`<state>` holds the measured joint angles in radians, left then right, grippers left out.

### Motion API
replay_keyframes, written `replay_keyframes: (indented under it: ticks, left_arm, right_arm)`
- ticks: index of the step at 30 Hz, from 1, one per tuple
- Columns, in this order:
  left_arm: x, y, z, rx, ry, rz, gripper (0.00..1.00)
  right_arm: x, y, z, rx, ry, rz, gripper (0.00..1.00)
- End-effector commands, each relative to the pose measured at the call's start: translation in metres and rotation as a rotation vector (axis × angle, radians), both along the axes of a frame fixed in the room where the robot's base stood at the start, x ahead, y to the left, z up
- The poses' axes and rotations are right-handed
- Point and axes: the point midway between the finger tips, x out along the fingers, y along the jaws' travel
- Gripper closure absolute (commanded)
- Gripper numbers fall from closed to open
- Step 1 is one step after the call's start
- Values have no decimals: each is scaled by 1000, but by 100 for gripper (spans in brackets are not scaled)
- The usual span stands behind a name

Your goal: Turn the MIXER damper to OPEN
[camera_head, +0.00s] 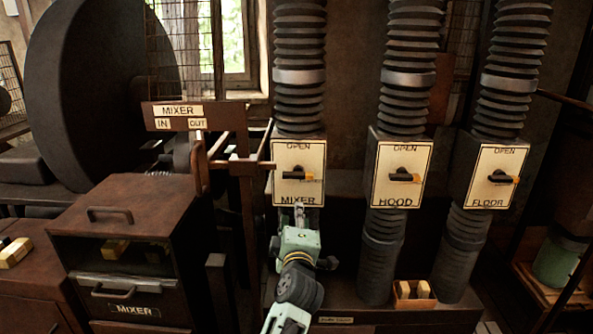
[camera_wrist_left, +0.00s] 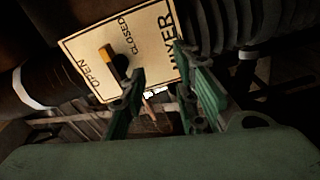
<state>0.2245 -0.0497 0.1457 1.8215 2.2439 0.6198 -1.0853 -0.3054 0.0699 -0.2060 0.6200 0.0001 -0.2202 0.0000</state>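The MIXER damper plate (camera_head: 282,190) is pale, with OPEN at its top and MIXER at its bottom. Its black handle (camera_head: 294,174) lies roughly level, with its yellow end to the right. My left gripper (camera_head: 300,211) is at the plate's lower edge, below the handle. Its two green fingers (camera_wrist_left: 162,85) are spread with nothing visible between them. One fingertip overlaps the handle's near end; contact cannot be told. My right gripper is not in view.
The HOOD damper (camera_head: 383,190) and FLOOR damper (camera_head: 482,188) stand to the right, their handles also level. A MIXER IN/OUT sign (camera_head: 180,111) on a rusty frame stands left of the plate. A small box of blocks (camera_head: 415,304) is at the lower right.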

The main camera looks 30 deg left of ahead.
Motion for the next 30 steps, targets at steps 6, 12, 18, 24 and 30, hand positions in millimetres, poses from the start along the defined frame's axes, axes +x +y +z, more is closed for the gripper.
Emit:
replay_keyframes:
  ticks: [6, 12, 18, 24, 30]
  left_arm:
    - [-7, 2, 66, -158, -98, -38, 72]
    - [0, 4, 77, -187, -113, -54, 72]
    - [24, 19, 78, -188, -113, -54, 72]
    - [47, 33, 77, -187, -113, -54, 72]
    - [58, 39, 76, -186, -113, -56, 72]
  right_arm:
    - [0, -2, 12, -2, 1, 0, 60]
    - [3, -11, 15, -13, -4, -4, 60]
    - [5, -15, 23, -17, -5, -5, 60]
    - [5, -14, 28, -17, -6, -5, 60]
    - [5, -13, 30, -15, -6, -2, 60]
